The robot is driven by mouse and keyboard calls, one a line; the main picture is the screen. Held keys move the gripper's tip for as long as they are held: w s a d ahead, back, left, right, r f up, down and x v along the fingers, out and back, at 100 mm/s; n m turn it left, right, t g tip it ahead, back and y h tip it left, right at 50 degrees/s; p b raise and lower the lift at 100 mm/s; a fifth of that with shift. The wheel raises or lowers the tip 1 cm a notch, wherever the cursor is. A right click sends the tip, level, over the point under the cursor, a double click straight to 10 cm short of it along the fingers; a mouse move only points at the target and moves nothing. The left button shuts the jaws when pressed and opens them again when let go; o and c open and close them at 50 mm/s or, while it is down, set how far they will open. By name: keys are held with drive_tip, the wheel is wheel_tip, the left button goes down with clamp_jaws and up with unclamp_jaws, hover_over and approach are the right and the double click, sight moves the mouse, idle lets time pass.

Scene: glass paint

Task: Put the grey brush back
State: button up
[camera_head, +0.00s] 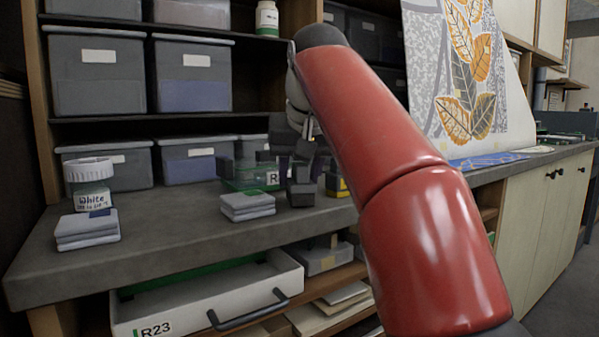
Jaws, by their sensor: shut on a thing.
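My red arm crosses the head view from the lower right up to the top middle and bends down at its far end. My gripper (290,168) is dark grey and hangs over the counter in front of a green-based clear tray labelled R (252,180). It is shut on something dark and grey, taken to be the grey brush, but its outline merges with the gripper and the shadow. I cannot tell whether it touches the tray or the counter. The fingertips are hard to make out.
A jar labelled White (91,186) and a stack of folded grey cloths (88,229) stand on the counter (165,240) at left. Another cloth stack (247,206) lies before the tray. Grey bins fill the shelves behind. An open drawer labelled R23 (205,300) juts out below.

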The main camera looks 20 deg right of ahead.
drive_tip(key=shift+f, duration=0.25)
drive_tip(key=o, duration=1.1)
drive_tip(key=shift+r, duration=0.1)
